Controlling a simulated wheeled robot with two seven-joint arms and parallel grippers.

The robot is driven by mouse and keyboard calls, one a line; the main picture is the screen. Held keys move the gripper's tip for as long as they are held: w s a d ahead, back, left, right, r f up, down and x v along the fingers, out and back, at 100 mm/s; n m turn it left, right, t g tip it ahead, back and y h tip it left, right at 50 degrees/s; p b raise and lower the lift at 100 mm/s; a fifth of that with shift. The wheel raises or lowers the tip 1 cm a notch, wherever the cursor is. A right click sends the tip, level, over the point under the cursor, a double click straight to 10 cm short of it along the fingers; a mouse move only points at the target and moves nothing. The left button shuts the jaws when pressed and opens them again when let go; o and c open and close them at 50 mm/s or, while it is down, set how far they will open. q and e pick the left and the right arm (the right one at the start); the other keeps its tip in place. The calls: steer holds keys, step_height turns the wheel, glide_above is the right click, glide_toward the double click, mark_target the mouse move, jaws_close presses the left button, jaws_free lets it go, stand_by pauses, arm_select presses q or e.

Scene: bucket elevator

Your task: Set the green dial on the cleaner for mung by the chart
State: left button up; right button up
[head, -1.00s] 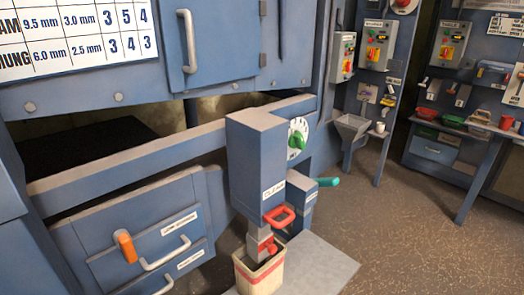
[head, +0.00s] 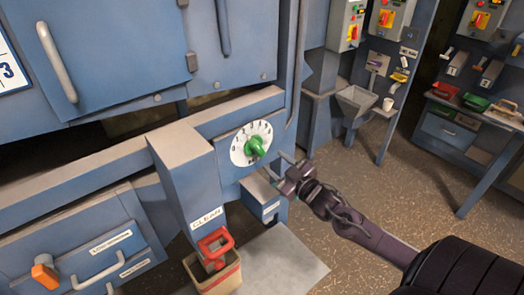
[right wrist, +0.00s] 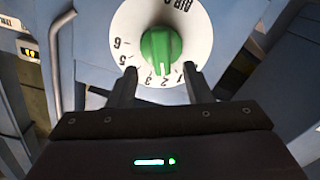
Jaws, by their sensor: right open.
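The green dial (head: 256,147) sits on a round white numbered plate on the cleaner's blue front panel. In the right wrist view the green knob (right wrist: 161,48) shows upside down, its white mark pointing down toward the low numbers; I cannot tell the exact number. My right gripper (head: 277,167) is open and empty, just right of and in front of the dial. In the right wrist view its fingertips (right wrist: 160,71) stand either side of the knob's lower end, apart from it. Only a corner of the chart (head: 10,75) shows, with a 3. My left gripper is out of view.
A grey hopper (head: 357,101) and a bench with trays (head: 470,110) stand behind at right. The floor at right is clear.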

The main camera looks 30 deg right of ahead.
mark_target(261, 152)
steer(key=w, duration=0.4)
steer(key=w+p, duration=0.1)
steer(key=w, duration=0.1)
steer(key=shift+w+a, duration=0.2)
steer(key=shift+a, duration=0.05)
steer(key=shift+w+a, duration=0.15)
steer(key=shift+w, duration=0.35)
steer(key=shift+c, duration=0.4)
steer(key=c, duration=0.9)
steer(key=m+p, duration=0.1)
steer(key=m, duration=0.1)
steer(key=shift+r+m+p, duration=0.15)
steer(key=shift+m+p, duration=0.15)
steer(key=shift+p, duration=0.05)
steer(key=m, duration=0.2)
steer(key=shift+m+p, duration=0.3)
steer(key=shift+p, duration=0.05)
